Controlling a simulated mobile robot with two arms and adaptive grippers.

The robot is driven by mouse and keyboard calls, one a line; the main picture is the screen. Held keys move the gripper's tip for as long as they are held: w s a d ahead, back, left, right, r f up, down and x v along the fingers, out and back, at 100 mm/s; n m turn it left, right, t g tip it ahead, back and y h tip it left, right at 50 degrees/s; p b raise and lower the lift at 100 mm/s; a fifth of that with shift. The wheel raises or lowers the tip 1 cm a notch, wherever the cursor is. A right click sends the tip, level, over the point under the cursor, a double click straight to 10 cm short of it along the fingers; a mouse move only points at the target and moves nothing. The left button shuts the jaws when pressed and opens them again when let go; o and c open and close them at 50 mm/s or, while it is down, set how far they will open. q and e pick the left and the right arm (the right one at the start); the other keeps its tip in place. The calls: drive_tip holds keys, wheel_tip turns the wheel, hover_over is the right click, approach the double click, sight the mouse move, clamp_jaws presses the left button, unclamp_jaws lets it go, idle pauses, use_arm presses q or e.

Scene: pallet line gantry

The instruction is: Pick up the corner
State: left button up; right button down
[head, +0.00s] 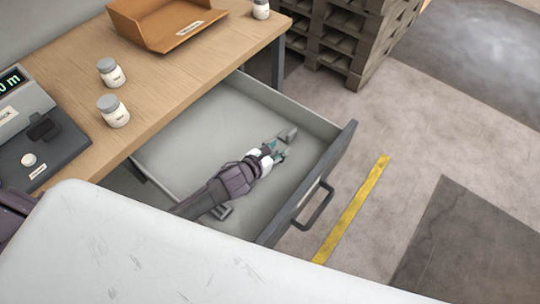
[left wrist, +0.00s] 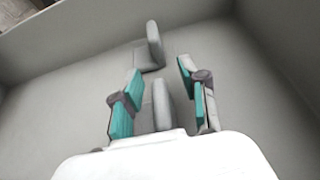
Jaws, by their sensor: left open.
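A small grey corner piece (head: 288,134) lies on the floor of the open drawer, just beyond my left fingertips. It also shows in the left wrist view (left wrist: 151,48), with one upright plate and one flat plate. My left gripper (head: 273,153) is open inside the drawer, its teal-padded fingers pointing away from the desk. In the left wrist view, a second grey corner piece (left wrist: 161,106) shows between the open fingers (left wrist: 158,88); I see no finger touching it. Another grey piece (head: 222,211) is partly hidden under my left arm. My right gripper is not in view.
The drawer (head: 310,180) has raised walls and a dark handle front. The wooden desk (head: 165,75) holds white jars (head: 115,112), an orange tray (head: 165,22) and a scale (head: 40,130). Pallets (head: 350,40) stand behind. A white surface (head: 180,255) fills the foreground.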

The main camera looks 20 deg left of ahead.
use_arm(q)
clamp_jaws()
idle(0.3)
